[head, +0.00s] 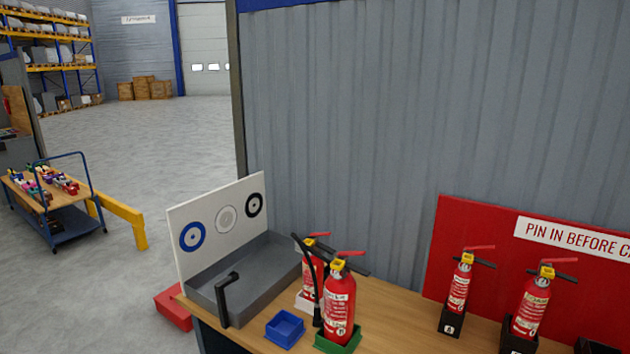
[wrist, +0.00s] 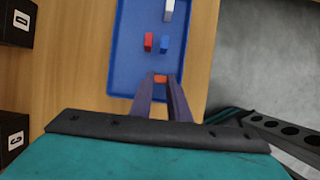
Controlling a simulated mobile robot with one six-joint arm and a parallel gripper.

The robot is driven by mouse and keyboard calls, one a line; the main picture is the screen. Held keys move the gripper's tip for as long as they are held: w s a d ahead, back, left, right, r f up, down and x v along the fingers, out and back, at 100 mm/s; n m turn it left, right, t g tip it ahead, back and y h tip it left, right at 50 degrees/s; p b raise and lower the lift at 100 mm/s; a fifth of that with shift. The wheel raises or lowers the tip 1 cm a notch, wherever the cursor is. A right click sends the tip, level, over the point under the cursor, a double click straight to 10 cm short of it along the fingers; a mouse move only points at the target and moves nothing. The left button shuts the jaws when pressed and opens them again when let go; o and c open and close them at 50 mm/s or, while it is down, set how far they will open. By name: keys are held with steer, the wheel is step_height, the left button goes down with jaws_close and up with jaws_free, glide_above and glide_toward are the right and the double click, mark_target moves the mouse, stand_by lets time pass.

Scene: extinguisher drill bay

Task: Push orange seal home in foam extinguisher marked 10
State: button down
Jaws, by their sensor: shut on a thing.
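In the wrist view my gripper (wrist: 160,82) is shut on a small orange seal (wrist: 160,78), held between its fingertips over the near part of a blue tray. My gripper does not show in the head view. Several red extinguishers stand on the bench in the head view: one in a green base (head: 340,303), one partly hidden behind it (head: 309,272), and two in black stands at the right (head: 460,288) (head: 531,305). Their markings are too small to read, so I cannot tell which is marked 10.
The blue tray (wrist: 120,60) holds a red block (wrist: 148,41), a blue block (wrist: 165,42) and a white block (wrist: 168,10). Black numbered stands (wrist: 15,130) line the left edge there. The head view shows a small blue box (head: 285,327) and a grey tray (head: 245,278).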

steer(key=shift+r+p, duration=1.1)
steer(key=shift+r, duration=0.35)
steer(key=shift+w, duration=0.15)
steer(key=w+a+r+b, duration=0.2)
steer(key=w+a, duration=1)
steer(key=w, duration=0.3)
steer(key=w+a+r+b, duration=0.1)
steer(key=w+a+r, duration=0.2)
steer(key=w+a, duration=1.05)
steer(key=w+a+r+b, duration=0.1)
steer(key=w+a, duration=0.3)
steer(key=a, duration=0.7)
steer(key=w+a+r+b, duration=0.1)
steer(key=w+a+r, duration=0.2)
steer(key=a, duration=0.8)
steer(key=w+a+r+b, duration=0.1)
steer(key=w+a, duration=0.4)
steer(key=a, duration=0.6)
steer(key=shift+a+r, duration=0.4)
steer(key=shift+r, duration=0.15)
